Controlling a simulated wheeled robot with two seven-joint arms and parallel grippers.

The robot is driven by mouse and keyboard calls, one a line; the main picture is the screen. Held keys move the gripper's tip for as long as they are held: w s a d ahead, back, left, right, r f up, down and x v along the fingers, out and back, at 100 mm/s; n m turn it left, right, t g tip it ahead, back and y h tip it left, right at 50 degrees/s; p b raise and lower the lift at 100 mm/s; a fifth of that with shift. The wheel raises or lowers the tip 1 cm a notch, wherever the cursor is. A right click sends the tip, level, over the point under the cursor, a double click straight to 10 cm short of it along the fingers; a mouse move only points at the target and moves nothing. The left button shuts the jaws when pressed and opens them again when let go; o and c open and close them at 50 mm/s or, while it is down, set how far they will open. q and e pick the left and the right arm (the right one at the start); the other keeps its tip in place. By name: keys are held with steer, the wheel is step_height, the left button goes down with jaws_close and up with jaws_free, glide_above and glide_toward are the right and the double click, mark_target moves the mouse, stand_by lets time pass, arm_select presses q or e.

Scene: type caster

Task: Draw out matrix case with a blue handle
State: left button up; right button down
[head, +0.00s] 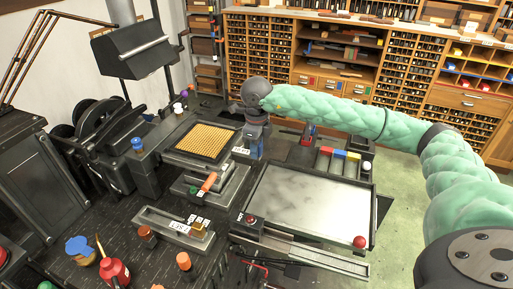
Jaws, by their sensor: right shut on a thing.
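The matrix case (203,138) is a flat square frame with a gold grid face, lying on the dark casting machine left of centre. My right gripper (258,152) points down just beyond the right edge of the gold grid, beside a small white label. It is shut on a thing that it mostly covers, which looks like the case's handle. A dark blue patch shows around the fingers, but I cannot clearly separate handle from gripper. My left gripper is not in view.
A pale metal-topped tray (305,215) with a red knob (360,242) lies right of the case. A lever with an orange grip (209,181) stands in front. A blue knob (137,143) is at left. A dark hood (133,50) hangs behind.

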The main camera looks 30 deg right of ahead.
stand_by(0.9)
steer(key=c, duration=2)
jaws_free()
jaws_close()
steer(key=shift+s+d+b, duration=0.4)
steer(key=shift+s+b, duration=0.05)
steer(key=shift+b, duration=0.1)
